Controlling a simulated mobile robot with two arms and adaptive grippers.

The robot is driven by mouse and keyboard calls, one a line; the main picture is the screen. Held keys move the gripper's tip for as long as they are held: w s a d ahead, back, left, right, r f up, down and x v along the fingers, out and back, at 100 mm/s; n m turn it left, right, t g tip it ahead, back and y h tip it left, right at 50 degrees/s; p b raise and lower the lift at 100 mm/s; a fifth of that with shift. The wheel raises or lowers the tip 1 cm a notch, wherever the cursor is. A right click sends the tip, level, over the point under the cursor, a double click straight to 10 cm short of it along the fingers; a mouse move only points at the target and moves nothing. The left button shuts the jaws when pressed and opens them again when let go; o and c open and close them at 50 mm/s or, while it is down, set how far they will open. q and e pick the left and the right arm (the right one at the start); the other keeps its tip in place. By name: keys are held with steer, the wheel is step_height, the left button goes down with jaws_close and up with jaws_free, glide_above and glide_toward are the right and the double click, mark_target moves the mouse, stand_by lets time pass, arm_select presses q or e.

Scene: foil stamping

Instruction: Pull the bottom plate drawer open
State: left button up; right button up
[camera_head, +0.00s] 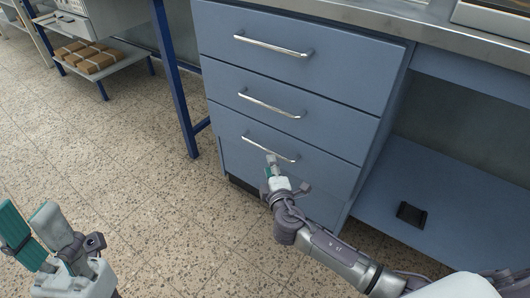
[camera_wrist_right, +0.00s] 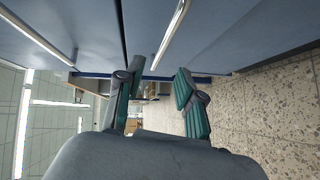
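The bottom plate drawer (camera_head: 320,170) is the lowest of the blue drawer fronts with handles. It looks flush with the cabinet. Its silver bar handle (camera_head: 252,141) runs across the front. My right gripper (camera_head: 270,165) is at this handle, near its right half. In the right wrist view the fingers of my right gripper (camera_wrist_right: 158,78) are apart, and a silver handle (camera_wrist_right: 171,36) runs down toward the space between them. I cannot tell whether they touch it. My left gripper (camera_head: 28,215) is open and empty at the lower left, over the floor.
Two more closed drawers, a top one (camera_head: 345,57) and a middle one (camera_head: 330,120), are above. A steel worktop (camera_head: 420,28) covers the cabinet. A blue table leg (camera_head: 174,80) stands to its left. A shelf with brown packages (camera_head: 90,58) is further left. The speckled floor (camera_head: 160,210) in front is clear.

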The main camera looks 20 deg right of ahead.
mark_target(265, 149)
steer(key=w+b, duration=0.1)
steer(key=w, duration=0.2)
steer(key=w+f+b, duration=0.1)
steer(key=w, duration=0.2)
steer(key=w+d+b, duration=0.1)
steer(key=w, duration=0.2)
steer(key=shift+w+f, duration=0.25)
steer(key=shift+c, duration=0.3)
jaws_close()
